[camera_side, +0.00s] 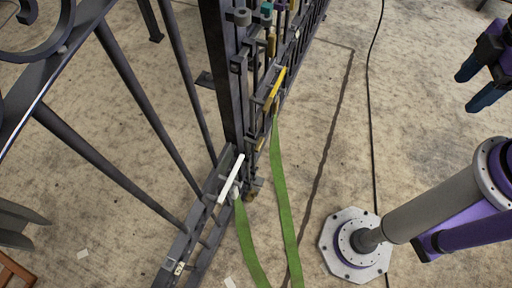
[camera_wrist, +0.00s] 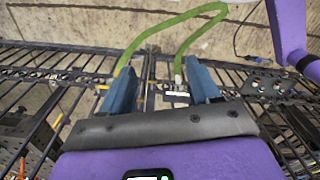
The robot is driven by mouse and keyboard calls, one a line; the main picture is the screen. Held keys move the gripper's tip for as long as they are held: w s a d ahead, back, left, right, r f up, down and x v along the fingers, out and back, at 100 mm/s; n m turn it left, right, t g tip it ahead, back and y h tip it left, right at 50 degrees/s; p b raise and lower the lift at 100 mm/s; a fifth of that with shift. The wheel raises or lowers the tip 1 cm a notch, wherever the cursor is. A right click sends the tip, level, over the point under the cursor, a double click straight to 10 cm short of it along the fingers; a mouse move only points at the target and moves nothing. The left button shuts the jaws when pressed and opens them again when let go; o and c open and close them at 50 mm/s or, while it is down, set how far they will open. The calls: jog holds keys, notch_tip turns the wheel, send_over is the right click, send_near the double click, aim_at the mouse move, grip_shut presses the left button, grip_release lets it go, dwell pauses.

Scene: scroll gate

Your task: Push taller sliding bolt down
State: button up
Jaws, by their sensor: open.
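The gate (camera_side: 222,70) has upright sliding bolts on its latch side in the side view. One bolt has a grey round cap (camera_side: 239,16) and another has a teal cap (camera_side: 266,9); both stand up near the top edge. I cannot tell which bolt is taller. A yellow bar (camera_side: 274,90) and a white bar (camera_side: 231,178) sit lower on the gate. My gripper (camera_side: 473,92) is open and empty at the upper right, well apart from the gate. In the wrist view its two blue fingers are spread (camera_wrist: 161,77), with the gate bars beyond them.
A green strap (camera_side: 280,190) hangs from the gate and loops over the floor; it also shows in the wrist view (camera_wrist: 170,22). A black cable (camera_side: 368,90) lies on the concrete floor. Floor between the gate and my arm is mostly clear.

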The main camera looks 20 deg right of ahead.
jog(key=c, duration=0.5)
jog(key=shift+w+a+f, duration=0.15)
jog(key=shift+w+a, duration=0.1)
jog(key=shift+a, duration=0.1)
jog(key=c, duration=0.5)
jog(key=w+a+f, duration=0.1)
jog(key=w+a, duration=0.1)
jog(key=w+a+f+y, duration=0.1)
jog(key=w+a, duration=0.1)
jog(key=a, duration=0.1)
jog(key=w+a+f+m+t+y, duration=0.1)
jog(key=w+a+f, duration=0.1)
jog(key=w+a, duration=0.1)
jog(key=shift+w+a, duration=0.1)
grip_shut()
jog(key=m+t+y, duration=0.3)
jog(key=t+y, duration=0.1)
jog(key=t, duration=0.1)
send_over(266, 101)
jog(key=s+d, duration=0.2)
notch_tip(266, 101, down, 23)
jog(key=shift+s+f, duration=0.15)
jog(key=shift+f, duration=1.9)
